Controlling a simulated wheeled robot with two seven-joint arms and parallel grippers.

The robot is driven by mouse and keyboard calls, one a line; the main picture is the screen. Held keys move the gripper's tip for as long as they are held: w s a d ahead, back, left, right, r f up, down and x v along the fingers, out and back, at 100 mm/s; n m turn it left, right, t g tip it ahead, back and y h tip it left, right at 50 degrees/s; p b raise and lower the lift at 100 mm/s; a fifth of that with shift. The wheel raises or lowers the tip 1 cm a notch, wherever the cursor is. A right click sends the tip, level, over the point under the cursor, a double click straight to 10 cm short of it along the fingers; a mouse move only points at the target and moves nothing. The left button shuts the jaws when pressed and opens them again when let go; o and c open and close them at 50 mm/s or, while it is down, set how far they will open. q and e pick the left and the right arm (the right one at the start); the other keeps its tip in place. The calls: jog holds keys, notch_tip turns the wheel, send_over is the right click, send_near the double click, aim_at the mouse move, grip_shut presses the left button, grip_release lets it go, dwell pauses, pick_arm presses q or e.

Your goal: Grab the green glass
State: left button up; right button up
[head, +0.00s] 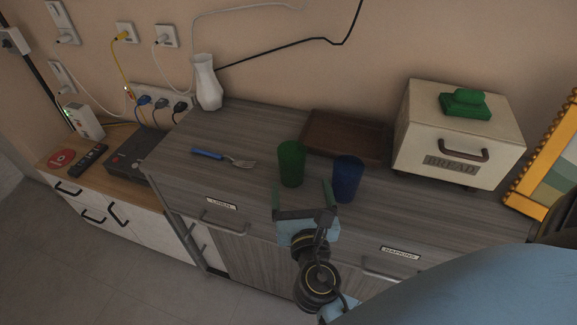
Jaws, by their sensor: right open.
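The green glass (291,164) stands upright on the grey wooden cabinet top, near its front edge. A blue glass (347,179) stands upright just to its right. My right gripper (304,197) is open and empty in front of the green glass, its two fingers pointing toward the glasses. The fingertips show just below and to the right of the green glass; I cannot tell whether they touch it. My left gripper is not in view.
A blue-handled fork (222,156) lies left of the green glass. Behind the glasses is a dark brown tray (345,134). A bread box (457,141) with a green object on top stands at right. A white vase (207,83) stands at the back left.

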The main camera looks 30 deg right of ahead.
aim_at(291, 151)
jog(key=x, duration=0.3)
jog(key=shift+w+a+f, duration=0.15)
jog(key=shift+a+f, duration=0.05)
jog(key=shift+a, duration=0.05)
jog(key=x, duration=0.3)
jog(key=shift+w+d+r+p, duration=0.1)
jog(key=shift+w+p, duration=0.1)
jog(key=shift+p, duration=0.1)
jog(key=shift+w+d, duration=0.15)
jog(key=shift+w, duration=0.4)
jog(key=x, duration=0.3)
jog(key=shift+w, duration=0.35)
jog(key=shift+w+d, duration=0.3)
jog(key=shift+w, duration=0.1)
jog(key=shift+c, duration=1)
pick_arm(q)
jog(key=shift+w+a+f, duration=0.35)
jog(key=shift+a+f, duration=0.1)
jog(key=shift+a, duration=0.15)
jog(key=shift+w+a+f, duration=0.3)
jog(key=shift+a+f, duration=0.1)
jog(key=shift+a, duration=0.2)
pick_arm(e)
jog(key=c, duration=1)
